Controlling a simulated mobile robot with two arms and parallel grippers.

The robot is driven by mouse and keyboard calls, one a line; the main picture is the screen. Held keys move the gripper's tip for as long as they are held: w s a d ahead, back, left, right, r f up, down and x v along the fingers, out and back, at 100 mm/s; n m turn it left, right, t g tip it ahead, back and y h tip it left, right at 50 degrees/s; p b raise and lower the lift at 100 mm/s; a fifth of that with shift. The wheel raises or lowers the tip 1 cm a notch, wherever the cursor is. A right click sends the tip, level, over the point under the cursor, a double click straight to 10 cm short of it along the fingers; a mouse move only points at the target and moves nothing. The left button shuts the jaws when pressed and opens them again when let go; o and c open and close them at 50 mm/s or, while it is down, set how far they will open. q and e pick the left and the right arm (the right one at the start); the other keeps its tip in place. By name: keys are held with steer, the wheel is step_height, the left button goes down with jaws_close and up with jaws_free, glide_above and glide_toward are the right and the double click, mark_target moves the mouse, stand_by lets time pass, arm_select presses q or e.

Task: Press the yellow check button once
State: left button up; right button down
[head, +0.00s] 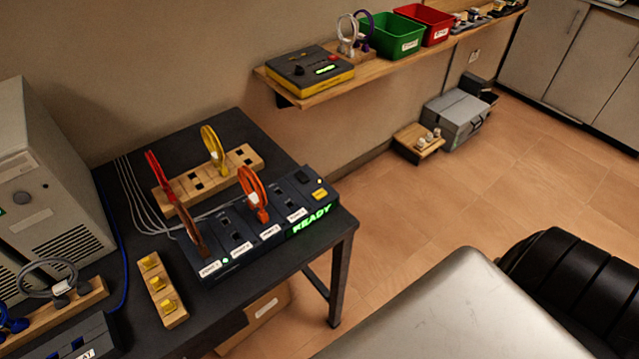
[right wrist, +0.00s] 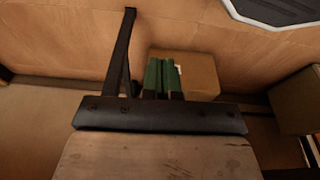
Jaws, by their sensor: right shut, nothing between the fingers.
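The yellow check button (head: 319,194) is on the right end of a dark port unit (head: 243,249) in the head view. A lit green READY display (head: 311,221) is on the unit's front, below the button. The unit has several labelled ports. An orange looped cable (head: 254,192) and a brownish-red one (head: 190,232) stand on it. My right gripper (right wrist: 162,79) shows in the right wrist view, its green-padded fingers together and empty. It is not in the head view, and nothing touches the button there. My left gripper is in neither view.
The unit sits on a dark table (head: 226,122) with a yellow cable on a wooden block (head: 240,160) behind and yellow pieces on another block (head: 176,318). A grey cabinet (head: 40,180) stands left. The wrist view shows a cardboard box (right wrist: 203,70) and dark table leg (right wrist: 128,45) beyond the fingers.

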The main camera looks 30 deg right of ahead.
steer(key=w+r+t+y+p, duration=0.1)
steer(key=w+r+p, duration=0.4)
steer(key=w+r, duration=0.9)
arm_select(q)
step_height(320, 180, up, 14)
steer(key=p, duration=0.7)
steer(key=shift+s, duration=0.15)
arm_select(e)
step_height(320, 180, up, 34)
steer(key=m+t+y, duration=0.2)
steer(key=t+y, duration=0.2)
steer(key=y, duration=0.1)
glide_above(321, 192)
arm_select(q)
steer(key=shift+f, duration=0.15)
arm_select(e)
steer(key=shift+f, duration=0.1)
arm_select(q)
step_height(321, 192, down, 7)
steer(key=b, duration=0.7)
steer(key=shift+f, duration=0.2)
arm_select(e)
step_height(321, 192, down, 9)
steer(key=shift+r, duration=0.2)
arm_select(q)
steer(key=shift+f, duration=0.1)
arm_select(e)
steer(key=shift+f, duration=0.15)
